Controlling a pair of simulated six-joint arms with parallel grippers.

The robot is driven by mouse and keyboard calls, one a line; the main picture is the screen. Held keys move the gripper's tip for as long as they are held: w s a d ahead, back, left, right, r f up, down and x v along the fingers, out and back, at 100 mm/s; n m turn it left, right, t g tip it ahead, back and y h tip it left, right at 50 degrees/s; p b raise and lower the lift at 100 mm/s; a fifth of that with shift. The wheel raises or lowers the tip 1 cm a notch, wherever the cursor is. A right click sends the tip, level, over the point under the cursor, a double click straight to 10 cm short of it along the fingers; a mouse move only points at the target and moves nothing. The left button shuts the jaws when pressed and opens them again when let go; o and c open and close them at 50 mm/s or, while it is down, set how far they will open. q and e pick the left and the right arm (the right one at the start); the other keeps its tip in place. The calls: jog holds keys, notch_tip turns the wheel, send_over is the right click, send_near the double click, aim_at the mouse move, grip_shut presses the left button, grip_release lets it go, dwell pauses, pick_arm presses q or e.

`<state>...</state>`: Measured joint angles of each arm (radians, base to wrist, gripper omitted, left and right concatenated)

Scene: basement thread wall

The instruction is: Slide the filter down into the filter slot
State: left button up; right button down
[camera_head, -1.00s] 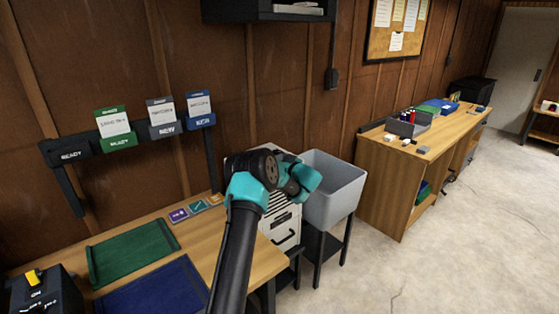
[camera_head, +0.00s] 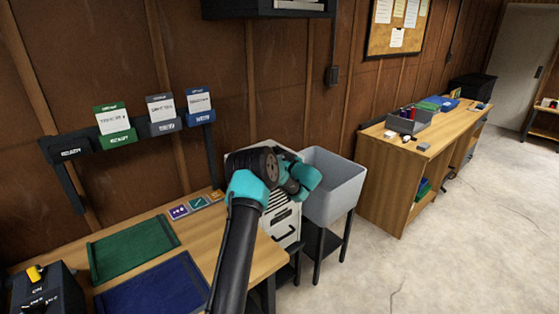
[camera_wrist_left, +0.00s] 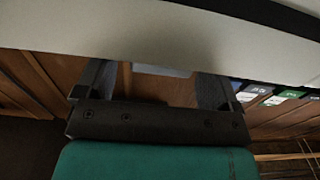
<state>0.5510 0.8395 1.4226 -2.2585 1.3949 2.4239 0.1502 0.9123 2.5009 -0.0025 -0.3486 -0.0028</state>
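A white cabinet (camera_head: 284,222) with slatted vents stands at the end of the wooden bench. My left arm's black and teal wrist is in front of its upper part and hides the left fingers in the head view. In the left wrist view, the two dark fingers of my left gripper (camera_wrist_left: 158,84) stand wide apart, with wood wall between them. A pale surface (camera_wrist_left: 140,35) crosses above and covers their tips. A small pale strip (camera_wrist_left: 160,70) shows in the gap; I cannot tell what it is. I cannot make out the filter or its slot. My right gripper is not in view.
A grey bin (camera_head: 335,188) stands on a black stand right of the cabinet. Green (camera_head: 135,248) and blue (camera_head: 155,287) mats lie on the bench (camera_head: 205,228). A card rack (camera_head: 130,140) is on the wall. Open floor lies right.

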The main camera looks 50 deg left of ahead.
pick_arm(q)
jog(key=shift+o, duration=0.2)
jog(key=s+d, duration=0.1)
jog(key=d, duration=1.6)
jog(key=shift+d+f, duration=0.2)
jog(key=shift+f, duration=0.05)
dwell(0.4)
